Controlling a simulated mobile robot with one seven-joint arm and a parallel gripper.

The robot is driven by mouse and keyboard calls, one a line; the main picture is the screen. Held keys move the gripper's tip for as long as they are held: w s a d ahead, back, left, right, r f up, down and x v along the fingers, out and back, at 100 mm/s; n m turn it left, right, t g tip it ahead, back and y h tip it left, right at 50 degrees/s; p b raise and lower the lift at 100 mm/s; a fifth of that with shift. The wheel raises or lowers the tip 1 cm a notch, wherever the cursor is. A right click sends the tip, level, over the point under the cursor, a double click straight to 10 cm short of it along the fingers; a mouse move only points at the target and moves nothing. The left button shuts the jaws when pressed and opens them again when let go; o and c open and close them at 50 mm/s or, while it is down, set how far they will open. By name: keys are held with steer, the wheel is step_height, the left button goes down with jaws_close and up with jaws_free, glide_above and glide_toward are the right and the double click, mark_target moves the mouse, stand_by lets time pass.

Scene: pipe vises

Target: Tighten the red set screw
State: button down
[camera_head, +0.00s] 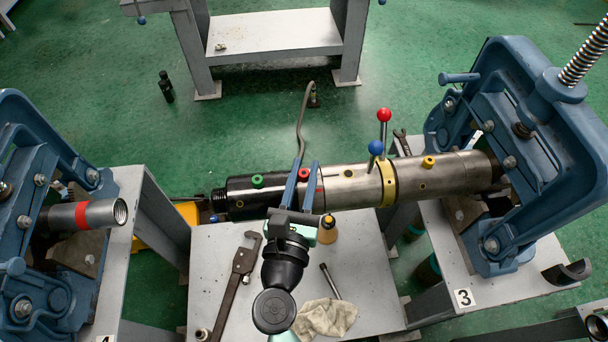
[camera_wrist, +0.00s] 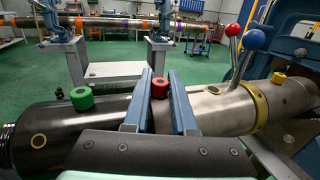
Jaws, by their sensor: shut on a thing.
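The red set screw (camera_head: 304,175) sits on top of the horizontal pipe, between the black section and the steel section. In the wrist view the red set screw (camera_wrist: 160,90) shows between my two blue fingers. My gripper (camera_head: 306,163) comes in from the front of the pipe and is shut on the screw, one finger on each side. The finger tips also show in the wrist view (camera_wrist: 160,72). The lower part of the screw and its seat are partly hidden. The pipe (camera_head: 346,186) lies level, its right end in the blue vise (camera_head: 533,150).
A green screw (camera_head: 257,181) stands to the left and a yellow screw (camera_head: 428,162) to the right. Red-knobbed (camera_head: 384,116) and blue-knobbed (camera_head: 376,147) levers rise just right of my fingers. A pipe wrench (camera_head: 240,270) and rag (camera_head: 325,317) lie on the bench below.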

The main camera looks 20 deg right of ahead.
steer(key=m+g+h+b, duration=0.2)
steer(key=m+g+h, duration=0.2)
steer(key=shift+w+a, duration=0.1)
steer(key=shift+a, duration=0.05)
steer(key=shift+m+g+h+b, duration=0.65)
steer(key=shift+g+h, duration=0.25)
steer(key=shift+g, duration=0.2)
steer(key=shift+m+g, duration=0.25)
steer(key=shift+g, duration=0.05)
steer(key=shift+r, duration=0.1)
steer(key=c, duration=0.7)
jaws_free()
steer(key=shift+c, duration=0.2)
steer(key=b+v, duration=0.2)
steer(key=v, duration=1)
steer(key=shift+s+a, duration=0.3)
steer(key=shift+a, duration=0.05)
